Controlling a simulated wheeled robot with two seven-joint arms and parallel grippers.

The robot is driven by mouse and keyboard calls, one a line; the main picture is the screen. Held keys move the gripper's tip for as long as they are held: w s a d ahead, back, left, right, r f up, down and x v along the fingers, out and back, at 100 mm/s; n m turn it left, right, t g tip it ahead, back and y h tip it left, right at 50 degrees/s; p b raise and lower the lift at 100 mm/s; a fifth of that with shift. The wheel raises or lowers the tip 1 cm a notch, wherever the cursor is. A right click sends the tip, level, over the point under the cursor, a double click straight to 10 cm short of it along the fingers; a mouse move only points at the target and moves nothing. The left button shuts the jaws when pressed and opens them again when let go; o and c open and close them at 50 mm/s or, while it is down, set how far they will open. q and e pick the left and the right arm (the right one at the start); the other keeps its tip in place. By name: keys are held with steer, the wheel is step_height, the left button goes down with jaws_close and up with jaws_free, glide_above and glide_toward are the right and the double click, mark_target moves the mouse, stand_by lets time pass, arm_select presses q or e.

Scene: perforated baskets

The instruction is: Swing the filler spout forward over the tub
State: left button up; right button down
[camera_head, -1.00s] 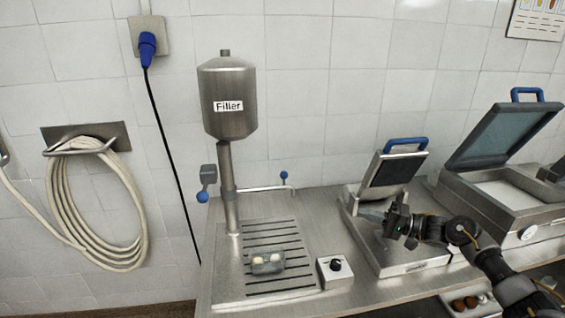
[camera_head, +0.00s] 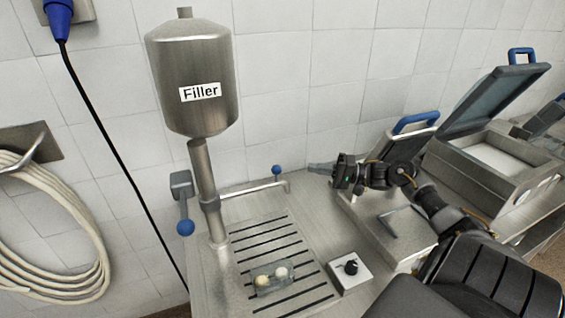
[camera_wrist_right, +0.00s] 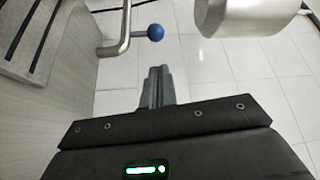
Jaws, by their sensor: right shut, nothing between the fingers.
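The filler (camera_head: 200,80) is a steel tank on a post, labelled "Filler". Its spout (camera_head: 250,187) is a thin pipe reaching right from the post along the wall side, with a blue ball knob (camera_head: 277,169) near its bent end. The clear tub (camera_head: 275,286) holds a few pale round pieces and sits on the slotted drain plate, in front of the spout and not under its end. My right gripper (camera_head: 318,168) is shut and empty, a little right of the knob. In the right wrist view its fingertips (camera_wrist_right: 158,82) point toward the spout (camera_wrist_right: 118,42) and knob (camera_wrist_right: 155,32), apart from both.
A control box with a black dial (camera_head: 351,267) stands right of the tub. A press with a blue handle (camera_head: 415,123) is behind my right arm, and a larger open-lidded machine (camera_head: 490,110) is at right. A lever with a blue ball (camera_head: 185,227) hangs left of the post.

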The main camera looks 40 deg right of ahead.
arm_select(q)
steer(key=r+p, duration=0.1)
steer(key=w+r+p, duration=0.2)
steer(key=r+p, duration=0.1)
arm_select(e)
steer(key=x, duration=1)
steer(key=shift+w+f, duration=0.15)
steer(key=shift+w, duration=0.25)
